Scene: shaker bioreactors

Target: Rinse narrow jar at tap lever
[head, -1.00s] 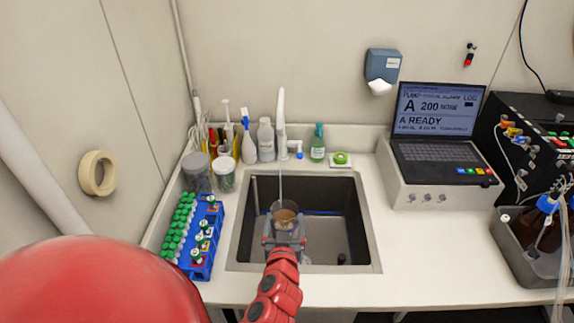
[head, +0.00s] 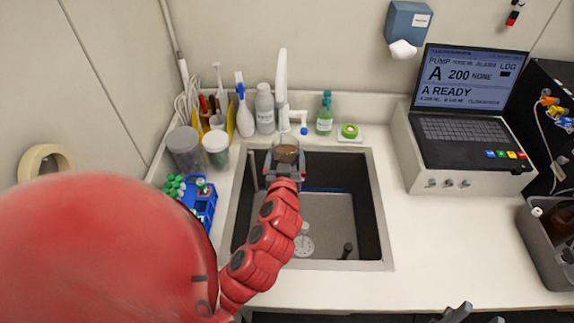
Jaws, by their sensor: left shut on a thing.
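The narrow jar (head: 287,154) is a small clear vessel with brown contents, seen from above. My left gripper (head: 285,168) is shut on it and holds it over the back part of the sink (head: 384,235). The white tap (head: 282,85) stands behind the sink, and the jar is just below and in front of it. The tap lever (head: 303,130), with a blue end, is to the right of the tap's base. I cannot make out a water stream now. Dark tips of my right gripper (head: 470,315) show at the bottom edge, mostly cut off.
Left of the sink are a blue rack (head: 205,208) with green-capped tubes and two lidded jars (head: 186,150). Bottles (head: 265,108) and a green bottle (head: 324,115) stand behind. A laptop (head: 465,100) sits on a box at right. Counter right of the sink is clear.

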